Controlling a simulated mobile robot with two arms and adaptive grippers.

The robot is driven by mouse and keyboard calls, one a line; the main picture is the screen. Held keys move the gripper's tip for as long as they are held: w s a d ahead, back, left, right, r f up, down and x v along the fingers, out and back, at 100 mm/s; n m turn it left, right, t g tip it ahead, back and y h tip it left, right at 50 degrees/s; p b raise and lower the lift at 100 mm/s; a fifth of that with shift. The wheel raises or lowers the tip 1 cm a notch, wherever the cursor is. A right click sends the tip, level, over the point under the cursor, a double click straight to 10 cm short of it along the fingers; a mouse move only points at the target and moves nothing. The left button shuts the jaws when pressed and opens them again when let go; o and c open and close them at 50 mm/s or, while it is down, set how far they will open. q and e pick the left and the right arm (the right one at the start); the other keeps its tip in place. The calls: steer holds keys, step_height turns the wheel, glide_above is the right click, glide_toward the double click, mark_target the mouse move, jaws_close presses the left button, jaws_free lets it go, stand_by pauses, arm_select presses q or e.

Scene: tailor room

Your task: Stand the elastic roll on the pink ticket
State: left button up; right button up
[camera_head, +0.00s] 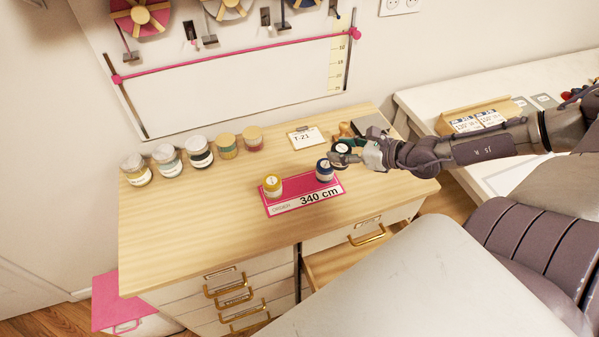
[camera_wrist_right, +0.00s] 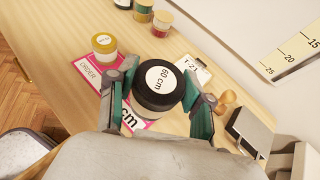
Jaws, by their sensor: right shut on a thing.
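The pink ticket (camera_head: 298,191), printed "ORDER 340 cm", lies flat near the desk's front edge; part of it shows in the wrist view (camera_wrist_right: 88,68). My right gripper (camera_head: 352,153) is shut around a black-topped roll (camera_wrist_right: 160,80) labelled "60 cm". My left gripper is out of view.
Several rolls, including a green-and-tan one (camera_head: 227,146), stand in a row at the desk's back left. A "T-21" card (camera_head: 306,138), a wooden stamp (camera_wrist_right: 228,100) and a dark box (camera_wrist_right: 250,132) are behind the ticket. The desk's left front is clear.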

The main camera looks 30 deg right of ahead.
steer(key=shift+w+a+f+b, duration=0.25)
steer(key=shift+a+f+b, duration=0.05)
steer(key=shift+f+b, duration=0.2)
steer(key=shift+w+a+f+b, duration=0.2)
steer(key=shift+a+f+b, duration=0.15)
steer(key=shift+f, duration=0.1)
steer(key=shift+w+d+r+p, duration=0.15)
steer(key=shift+w+r+p, duration=0.15)
steer(key=shift+p, duration=0.2)
steer(key=w+a+f+p, duration=0.1)
steer(key=a, duration=0.1)
steer(key=w+a+f+p, duration=0.1)
steer(key=w+a+f, duration=0.1)
steer(key=w+a+f+p, duration=0.1)
steer(key=w+a+f, duration=0.1)
steer(key=a, duration=0.1)
steer(key=shift+w+f+p, duration=0.2)
steer(key=shift+p, duration=0.2)
arm_select(q)
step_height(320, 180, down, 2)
steer(key=b, duration=0.4)
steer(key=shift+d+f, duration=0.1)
arm_select(e)
step_height(320, 180, down, 4)
steer(key=shift+r, duration=0.15)
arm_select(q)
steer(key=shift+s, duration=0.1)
